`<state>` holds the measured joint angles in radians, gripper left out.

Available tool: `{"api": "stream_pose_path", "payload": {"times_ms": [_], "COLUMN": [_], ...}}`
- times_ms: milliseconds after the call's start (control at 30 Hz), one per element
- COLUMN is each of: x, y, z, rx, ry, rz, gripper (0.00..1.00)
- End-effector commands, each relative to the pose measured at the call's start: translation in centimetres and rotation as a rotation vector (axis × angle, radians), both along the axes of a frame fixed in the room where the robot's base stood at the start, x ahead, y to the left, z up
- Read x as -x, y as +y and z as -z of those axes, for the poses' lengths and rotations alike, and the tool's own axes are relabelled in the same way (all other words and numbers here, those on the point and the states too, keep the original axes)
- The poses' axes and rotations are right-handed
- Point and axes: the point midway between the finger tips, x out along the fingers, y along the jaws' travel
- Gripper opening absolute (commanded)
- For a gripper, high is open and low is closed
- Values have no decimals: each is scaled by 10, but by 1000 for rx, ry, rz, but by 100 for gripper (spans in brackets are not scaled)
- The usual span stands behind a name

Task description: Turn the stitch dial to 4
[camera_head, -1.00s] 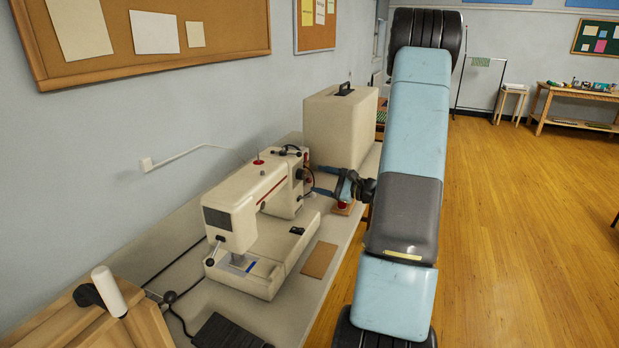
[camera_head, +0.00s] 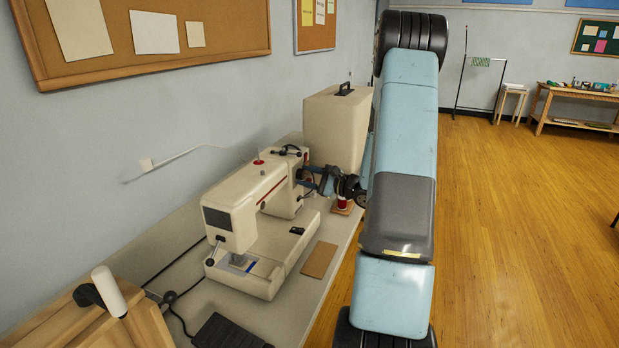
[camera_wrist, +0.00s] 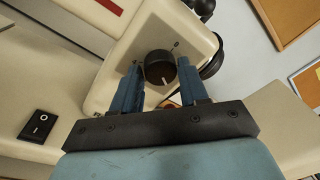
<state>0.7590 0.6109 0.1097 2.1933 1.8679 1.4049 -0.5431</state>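A cream sewing machine (camera_head: 262,215) stands on the table against the left wall. Its stitch dial, a round black knob with a white pointer line (camera_wrist: 160,67), sits on the machine's end panel in the wrist view. My gripper (camera_wrist: 160,78) is open, with one blue finger on each side of the dial and visible gaps between fingers and knob. In the head view my gripper (camera_head: 312,181) is at the machine's right end, where the dial is hidden.
A cream case (camera_head: 335,128) stands behind the machine. A red spool (camera_head: 344,200) is close below my gripper. A brown card (camera_head: 319,260) and a black foot pedal (camera_head: 228,332) lie in front. A black power switch (camera_wrist: 38,126) is on the machine.

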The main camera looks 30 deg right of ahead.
Motion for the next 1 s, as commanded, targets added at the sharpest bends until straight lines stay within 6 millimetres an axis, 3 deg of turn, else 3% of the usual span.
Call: {"api": "stream_pose_path", "payload": {"times_ms": [333,367,667,1000], "x": [0,0,1,1], "y": [0,-9,-3,-2], "z": [0,0,0,0], "rx": [0,1,-33,-212], "ry": [0,-1,26,167], "rz": [0,3,5,3], "gripper": [10,8,8,8]}}
